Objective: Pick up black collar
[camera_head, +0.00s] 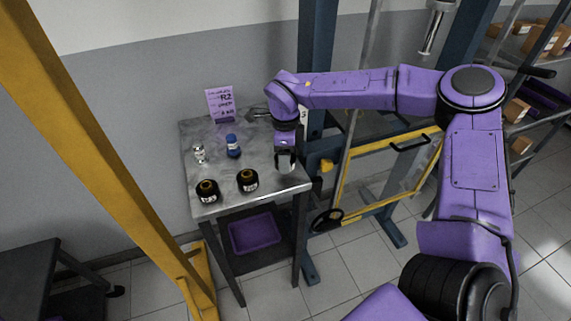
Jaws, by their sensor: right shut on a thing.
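Two squat black round pieces with brass-coloured centres and pale marks stand on the grey metal table (225,170): a left one (208,196) and a right one (247,186). I cannot tell whether either is the black collar. My right gripper (285,166) points down over the table's right part, to the right of both pieces and apart from them. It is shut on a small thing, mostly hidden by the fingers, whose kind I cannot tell. My left gripper is not in view.
A blue bottle-like piece (233,148) and a small silver piece (200,154) stand farther back. A purple sign (220,104) stands at the back edge. A purple bin (254,234) is on the lower shelf. A yellow post (110,150) rises at left, and a yellow-framed panel (345,185) at right.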

